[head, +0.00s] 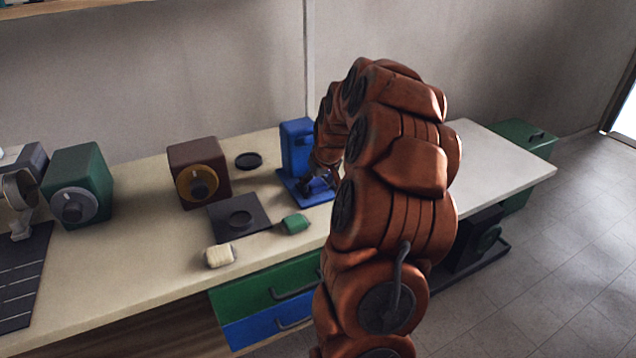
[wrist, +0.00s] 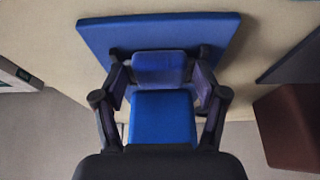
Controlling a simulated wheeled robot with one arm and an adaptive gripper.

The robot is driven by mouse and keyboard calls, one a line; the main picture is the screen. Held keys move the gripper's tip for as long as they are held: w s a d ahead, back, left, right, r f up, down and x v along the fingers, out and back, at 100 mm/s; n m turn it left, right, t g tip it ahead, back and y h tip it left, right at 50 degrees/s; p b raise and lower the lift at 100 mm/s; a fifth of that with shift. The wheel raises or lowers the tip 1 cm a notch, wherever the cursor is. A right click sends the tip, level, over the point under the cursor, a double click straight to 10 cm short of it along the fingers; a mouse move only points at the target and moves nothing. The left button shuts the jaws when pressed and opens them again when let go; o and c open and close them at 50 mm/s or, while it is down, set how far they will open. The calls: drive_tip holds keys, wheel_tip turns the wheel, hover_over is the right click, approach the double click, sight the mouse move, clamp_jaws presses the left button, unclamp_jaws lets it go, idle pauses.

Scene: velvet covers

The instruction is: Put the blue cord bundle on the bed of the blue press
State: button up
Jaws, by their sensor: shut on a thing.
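The blue press (head: 297,140) stands toward the back of the bench, with its flat bed (head: 293,186) in front of its upright body. In the wrist view the bed (wrist: 160,32) spans the top and the press body (wrist: 162,118) shows lower down. My gripper (head: 318,182) is low over the bed. In the wrist view its fingers (wrist: 160,72) are shut on the blue cord bundle (wrist: 159,67), which lies within the bed's outline. I cannot tell whether the bundle touches the bed. In the head view the bundle is mostly hidden by my gripper.
A green bundle (head: 295,224), a cream bundle (head: 220,256) and a black disc (head: 248,160) lie nearby. The bench's right end (head: 490,165) is clear.

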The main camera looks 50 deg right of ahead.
drive_tip(key=shift+s+f, duration=0.1)
drive_tip(key=shift+f, duration=0.25)
drive_tip(key=shift+a+f, duration=0.15)
drive_tip(key=shift+f, duration=0.1)
drive_tip(key=o, duration=1)
drive_tip(key=shift+f, duration=0.15)
drive_tip(key=shift+r, duration=0.6)
drive_tip(key=v, duration=1.2)
drive_tip(key=shift+r+b, duration=0.35)
drive_tip(key=s+a+n+g+y, duration=0.1)
drive_tip(key=a+n, duration=0.1)
drive_tip(key=a, duration=1.4)
drive_tip(key=s+a+f+n+g+y, duration=0.1)
drive_tip(key=s+a+f+g, duration=0.25)
drive_tip(key=s+a, duration=1)
drive_tip(key=s+a+f, duration=0.1)
drive_tip(key=s+a, duration=0.1)
drive_tip(key=s, duration=0.1)
drive_tip(key=s+a+f+g, duration=0.1)
drive_tip(key=s+a, duration=0.1)
drive_tip(key=s, duration=0.2)
drive_tip(key=s+a+f+g, duration=0.1)
drive_tip(key=s+a+f, duration=0.1)
drive_tip(key=s, duration=0.2)
drive_tip(key=shift+s+a+n+h, duration=0.1)
drive_tip(key=shift+s+n+h, duration=0.05)
drive_tip(key=shift+n+h, duration=0.2)
